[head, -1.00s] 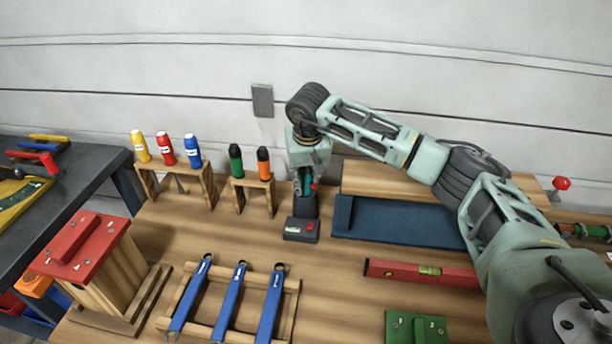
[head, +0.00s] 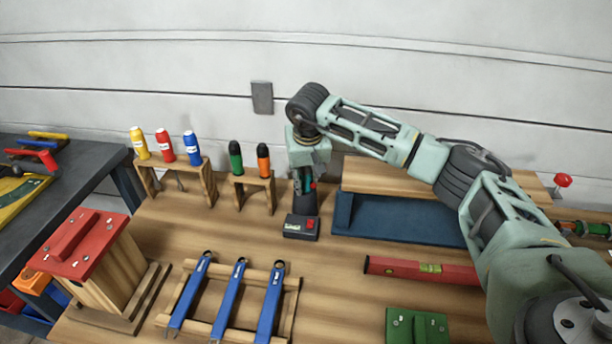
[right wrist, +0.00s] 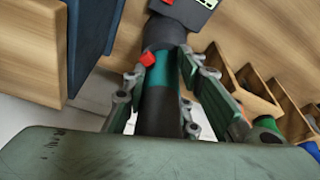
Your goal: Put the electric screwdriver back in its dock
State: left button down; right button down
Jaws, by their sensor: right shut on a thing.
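The electric screwdriver (head: 306,184), dark with a teal band and a red button, stands about upright at the back of the bench. In the right wrist view its body (right wrist: 158,105) runs between the two fingers. My right gripper (head: 304,180) is shut on it from above; the palm hides its top end. The dock (head: 296,228) is a dark box with a red button and a round black cup (right wrist: 164,33). The screwdriver's lower end meets the cup and appears to be inside it; how deep I cannot tell. My left gripper is not in view.
A wooden rack (head: 256,182) with green and orange handles stands close left of the dock. A blue tray-like piece (head: 395,219) lies close right. A red level (head: 420,270) and blue-handled tools (head: 230,300) lie in front. Bare bench shows before the dock.

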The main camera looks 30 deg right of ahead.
dwell(0.3)
jog(key=c, duration=1.3)
grip_release()
jog(key=shift+f, duration=0.1)
jog(key=o, duration=0.3)
jog(key=shift+r+p, duration=2.15)
jog(key=shift+r, duration=1.45)
jog(key=shift+f, duration=0.1)
